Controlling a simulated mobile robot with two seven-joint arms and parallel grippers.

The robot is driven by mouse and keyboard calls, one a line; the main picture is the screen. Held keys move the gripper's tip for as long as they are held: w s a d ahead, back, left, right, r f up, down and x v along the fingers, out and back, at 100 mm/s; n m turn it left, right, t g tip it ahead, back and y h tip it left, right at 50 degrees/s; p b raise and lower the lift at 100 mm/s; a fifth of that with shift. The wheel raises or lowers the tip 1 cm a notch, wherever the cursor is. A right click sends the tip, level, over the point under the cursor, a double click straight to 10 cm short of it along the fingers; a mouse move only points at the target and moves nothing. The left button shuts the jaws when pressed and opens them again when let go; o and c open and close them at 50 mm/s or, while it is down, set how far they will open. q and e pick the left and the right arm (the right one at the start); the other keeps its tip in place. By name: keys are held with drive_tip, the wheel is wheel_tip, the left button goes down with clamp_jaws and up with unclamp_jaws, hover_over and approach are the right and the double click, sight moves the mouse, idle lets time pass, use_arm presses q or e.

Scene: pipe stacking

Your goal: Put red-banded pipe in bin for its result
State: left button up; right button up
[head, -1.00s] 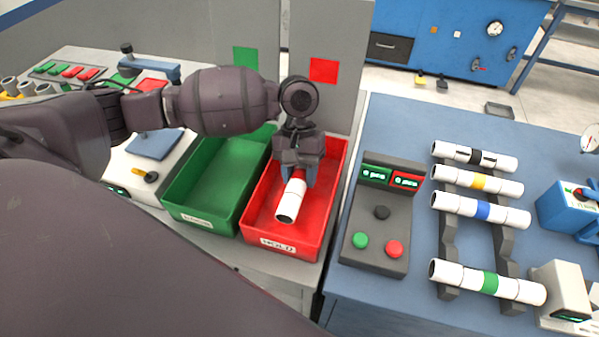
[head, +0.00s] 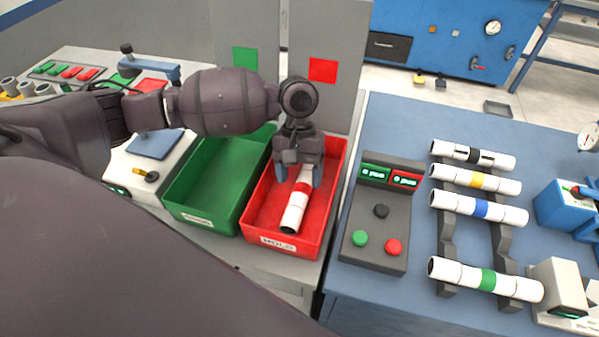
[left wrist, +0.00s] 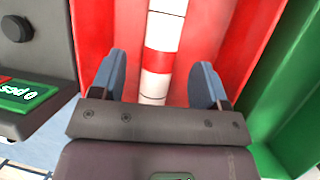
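The red-banded pipe (head: 294,213) is white and lies in the red bin marked HOLD (head: 255,222). Its red band (left wrist: 159,64) shows in the left wrist view between my fingers. My left gripper (head: 298,178) is over the red bin with its fingers spread apart. In the left wrist view the left gripper (left wrist: 165,80) has a clear gap on both sides of the pipe and does not touch it. The far end of the pipe is hidden under the gripper in the head view. My right gripper is not in view.
A green bin (head: 181,213) stands left of the red bin. A control box (head: 376,240) with buttons and lit panels is to the right. A rack (head: 447,232) holds several white pipes with black, yellow, blue and green bands on the blue table (head: 400,125).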

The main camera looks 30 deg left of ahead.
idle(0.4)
use_arm(q)
drive_tip(key=p+v, duration=0.1)
drive_tip(key=v, duration=0.9)
drive_tip(key=shift+r+p, duration=0.35)
drive_tip(key=shift+r, duration=0.05)
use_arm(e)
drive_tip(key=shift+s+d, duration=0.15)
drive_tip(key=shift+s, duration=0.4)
use_arm(q)
drive_tip(key=shift+w, duration=0.1)
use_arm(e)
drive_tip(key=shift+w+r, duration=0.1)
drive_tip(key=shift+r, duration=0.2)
